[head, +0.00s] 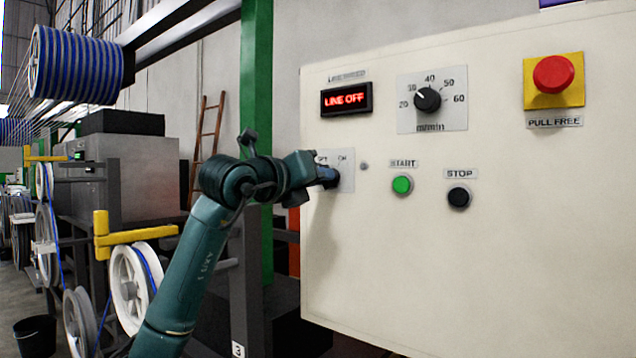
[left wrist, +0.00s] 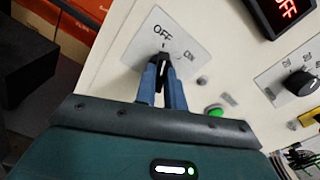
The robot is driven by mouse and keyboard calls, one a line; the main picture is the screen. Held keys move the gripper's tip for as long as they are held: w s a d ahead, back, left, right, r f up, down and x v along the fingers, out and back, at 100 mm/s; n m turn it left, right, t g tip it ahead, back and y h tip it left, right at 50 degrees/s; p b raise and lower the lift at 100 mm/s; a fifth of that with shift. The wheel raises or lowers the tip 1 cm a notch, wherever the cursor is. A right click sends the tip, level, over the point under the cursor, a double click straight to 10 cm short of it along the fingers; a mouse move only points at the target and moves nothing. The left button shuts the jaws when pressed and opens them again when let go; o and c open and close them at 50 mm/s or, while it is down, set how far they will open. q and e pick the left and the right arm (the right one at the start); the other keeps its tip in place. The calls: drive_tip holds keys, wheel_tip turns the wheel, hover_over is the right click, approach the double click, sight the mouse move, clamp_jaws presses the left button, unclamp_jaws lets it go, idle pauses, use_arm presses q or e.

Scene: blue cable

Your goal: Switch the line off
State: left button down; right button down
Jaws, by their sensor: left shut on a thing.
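The cream control panel (head: 560,230) fills the right of the head view. Its display (head: 346,99) reads LINE OFF in red. My left gripper (head: 330,177) is at the OFF/ON switch plate (head: 346,160), which also shows in the left wrist view (left wrist: 143,48). There, my left gripper's blue fingers (left wrist: 162,80) are shut on the dark switch knob (left wrist: 163,62), below the OFF label. The fingers hide most of the knob. A small white mark at its top appears to point towards OFF. My right gripper is not in view.
The panel also holds a green START button (head: 402,184), a black STOP button (head: 459,196), a speed dial (head: 428,99) and a red emergency button (head: 553,74). A green post (head: 257,80) and cable reels (head: 133,285) stand left of the panel.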

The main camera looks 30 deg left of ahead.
use_arm(q)
drive_tip(key=shift+n, duration=0.5)
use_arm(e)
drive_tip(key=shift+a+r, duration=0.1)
use_arm(q)
drive_tip(key=c, duration=1.5)
unclamp_jaws()
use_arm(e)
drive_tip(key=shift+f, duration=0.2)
use_arm(q)
drive_tip(key=s+b, duration=0.1)
drive_tip(key=s, duration=0.3)
drive_tip(key=s+b, duration=0.1)
drive_tip(key=s, duration=0.3)
drive_tip(key=s+a+b, duration=0.1)
drive_tip(key=s, duration=0.4)
drive_tip(key=shift+s+b, duration=0.1)
drive_tip(key=shift+b, duration=0.25)
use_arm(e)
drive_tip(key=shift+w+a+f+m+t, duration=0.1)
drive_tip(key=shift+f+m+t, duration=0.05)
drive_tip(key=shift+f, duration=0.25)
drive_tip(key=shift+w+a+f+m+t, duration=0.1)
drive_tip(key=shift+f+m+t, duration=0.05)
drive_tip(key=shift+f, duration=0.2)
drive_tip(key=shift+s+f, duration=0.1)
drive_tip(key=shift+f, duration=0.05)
